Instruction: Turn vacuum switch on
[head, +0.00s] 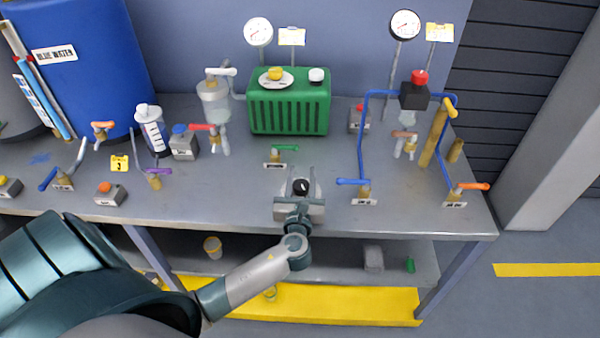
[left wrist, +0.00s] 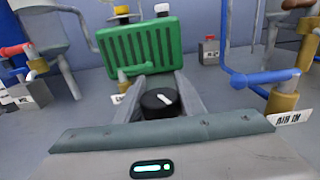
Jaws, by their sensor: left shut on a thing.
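The vacuum switch appears to be a black round knob (head: 300,187) with a white pointer mark, near the front edge of the bench. My left gripper (head: 299,180) reaches over the bench edge and is shut on this knob. In the left wrist view the knob (left wrist: 160,102) sits between the two fingers (left wrist: 162,98), its white mark pointing up and left. Any label on the knob's base is hidden by the gripper. My right gripper is in neither view.
A green ribbed box (head: 289,102) stands behind the knob, with a green-handled valve (head: 284,149) in front of it. A blue-handled valve (head: 354,183) stands close at the right. Purple-handled (head: 157,172) and red-handled (head: 203,127) valves stand at the left.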

